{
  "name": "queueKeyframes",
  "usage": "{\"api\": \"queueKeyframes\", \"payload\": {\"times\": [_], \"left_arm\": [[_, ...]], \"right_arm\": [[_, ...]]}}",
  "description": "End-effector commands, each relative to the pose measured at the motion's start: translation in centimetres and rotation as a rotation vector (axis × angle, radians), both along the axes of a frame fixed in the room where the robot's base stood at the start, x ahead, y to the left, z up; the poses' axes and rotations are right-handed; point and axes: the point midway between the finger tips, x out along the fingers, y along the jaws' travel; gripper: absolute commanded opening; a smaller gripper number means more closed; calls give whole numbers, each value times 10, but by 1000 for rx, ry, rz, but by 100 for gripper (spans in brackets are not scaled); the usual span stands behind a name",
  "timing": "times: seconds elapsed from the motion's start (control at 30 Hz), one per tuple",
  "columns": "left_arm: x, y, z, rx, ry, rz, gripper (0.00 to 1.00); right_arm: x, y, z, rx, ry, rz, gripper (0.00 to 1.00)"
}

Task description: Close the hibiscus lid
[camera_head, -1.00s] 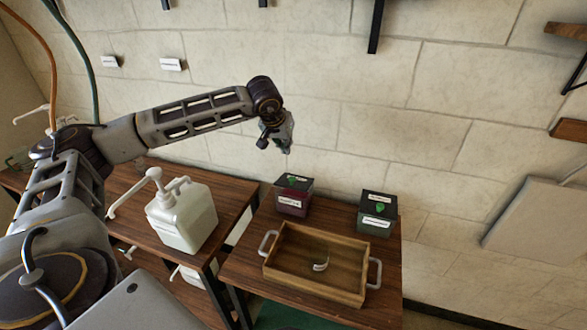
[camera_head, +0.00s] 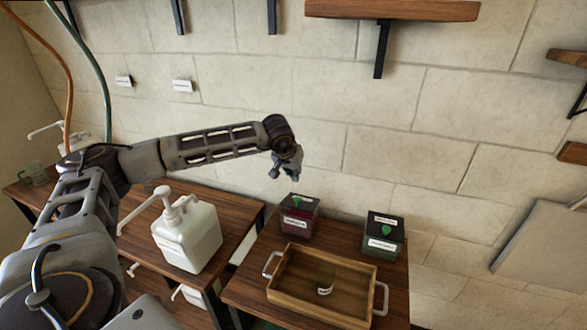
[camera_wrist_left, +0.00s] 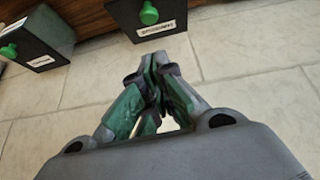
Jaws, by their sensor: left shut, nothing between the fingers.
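A dark red box (camera_head: 298,216) stands at the back of the right table, with a dark lid, a green knob and white labels. A dark green box (camera_head: 383,236) with a similar knob stands to its right. Both lids look down; the label words are too small to read surely. My left gripper (camera_head: 287,172) is shut and empty, in the air above and behind the red box, before the wall. In the left wrist view its closed fingers (camera_wrist_left: 156,90) point towards one knobbed box (camera_wrist_left: 145,18), apart from it; another knobbed box (camera_wrist_left: 38,45) is at left. My right gripper is out of view.
A wooden tray (camera_head: 290,291) with metal handles and a small pale item inside stands in front of the boxes. A white pump bottle (camera_head: 187,236) stands on the left table (camera_head: 240,208). A wooden shelf (camera_head: 392,10) is on the wall above.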

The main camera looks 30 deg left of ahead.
Motion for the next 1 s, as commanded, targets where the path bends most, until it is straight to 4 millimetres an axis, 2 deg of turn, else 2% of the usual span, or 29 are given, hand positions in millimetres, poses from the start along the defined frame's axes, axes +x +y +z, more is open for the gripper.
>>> {"api": "queueKeyframes", "payload": {"times": [0.37, 0.6, 0.77, 1.0], "left_arm": [[26, 4, -43, 0, 1, -1, 0], [19, 1, -68, 1, 0, -1, 0], [17, 0, -78, 0, 0, 0, 0], [16, -1, -81, -1, -1, 0, 0]], "right_arm": [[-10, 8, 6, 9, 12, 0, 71], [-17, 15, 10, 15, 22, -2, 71], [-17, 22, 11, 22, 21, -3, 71], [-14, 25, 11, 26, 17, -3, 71]]}}
